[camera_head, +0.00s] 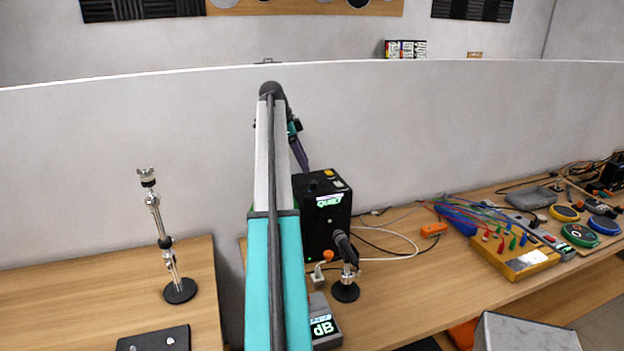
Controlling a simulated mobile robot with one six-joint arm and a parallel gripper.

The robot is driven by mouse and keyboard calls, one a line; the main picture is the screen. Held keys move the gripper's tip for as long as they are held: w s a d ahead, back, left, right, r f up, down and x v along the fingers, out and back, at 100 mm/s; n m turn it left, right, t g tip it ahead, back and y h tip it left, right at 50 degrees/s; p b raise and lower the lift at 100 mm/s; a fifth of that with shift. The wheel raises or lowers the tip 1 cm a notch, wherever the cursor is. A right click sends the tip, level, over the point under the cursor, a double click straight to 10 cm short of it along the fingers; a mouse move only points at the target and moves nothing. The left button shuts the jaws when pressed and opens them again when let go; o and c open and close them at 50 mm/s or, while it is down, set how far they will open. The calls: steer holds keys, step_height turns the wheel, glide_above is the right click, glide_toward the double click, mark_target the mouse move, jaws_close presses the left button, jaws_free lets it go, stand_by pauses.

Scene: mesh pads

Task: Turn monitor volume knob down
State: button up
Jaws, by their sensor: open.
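A black box-shaped monitor (341,222) with a small lit screen reading "QUIET" stands on the desk, just right of my arm. Its top carries an orange control, a pale control and what looks like a dark knob (313,187). I cannot tell for sure which one is the volume knob. My arm hides the left part of the box. My gripper (303,164) hangs past the arm's far end, pointing down just above and behind the box's top. It is partly hidden by the arm, is open, and shows nothing held.
A black microphone (345,250) on a round base and a grey dB meter (323,326) stand in front of the monitor. A metal stand (160,225) is on the left desk. A partition wall (430,130) rises behind.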

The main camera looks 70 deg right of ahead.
mark_target(314, 182)
steer(key=shift+p+x, duration=1.2)
steer(key=shift+x, duration=2.7)
steer(key=shift+c, duration=0.4)
